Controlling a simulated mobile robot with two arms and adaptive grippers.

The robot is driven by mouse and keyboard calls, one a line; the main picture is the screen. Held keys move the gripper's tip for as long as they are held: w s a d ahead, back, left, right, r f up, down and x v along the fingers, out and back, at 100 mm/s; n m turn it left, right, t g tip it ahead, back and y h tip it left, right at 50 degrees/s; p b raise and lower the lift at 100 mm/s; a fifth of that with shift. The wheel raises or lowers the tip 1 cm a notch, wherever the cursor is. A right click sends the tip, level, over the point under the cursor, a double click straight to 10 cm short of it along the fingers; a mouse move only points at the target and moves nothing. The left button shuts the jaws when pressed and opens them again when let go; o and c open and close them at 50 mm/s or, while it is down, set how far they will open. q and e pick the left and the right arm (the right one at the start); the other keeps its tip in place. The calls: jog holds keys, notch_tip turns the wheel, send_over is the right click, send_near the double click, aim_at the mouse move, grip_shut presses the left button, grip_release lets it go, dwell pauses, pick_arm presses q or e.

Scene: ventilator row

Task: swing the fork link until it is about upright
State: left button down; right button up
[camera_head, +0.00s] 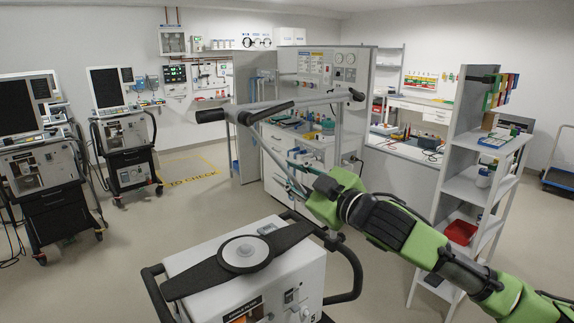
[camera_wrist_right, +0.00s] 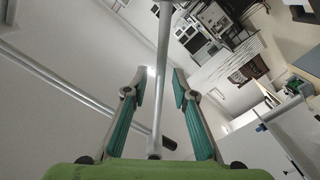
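A grey tubular linkage with black joints and grips stands above the white machine in the head view. I take its slanting grey tubes (camera_head: 262,150) for the fork link; they lean well away from upright. My right gripper (camera_head: 293,170) reaches in from the right at their lower part. In the right wrist view, the teal fingers of my right gripper (camera_wrist_right: 160,80) stand apart, one on each side of a grey rod (camera_wrist_right: 161,55). A gap shows beside the rod, and contact is not visible. My left gripper is not in view.
The white machine (camera_head: 295,268) with a black crossbar and round disc (camera_head: 244,252) is close in front. Ventilator carts (camera_head: 125,140) stand at left. A white shelf unit (camera_head: 470,187) stands at right, behind my arm. Open floor (camera_head: 160,235) lies at left.

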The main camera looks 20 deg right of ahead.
jog(key=shift+w+a, duration=0.25)
jog(key=shift+w, duration=0.3)
grip_shut()
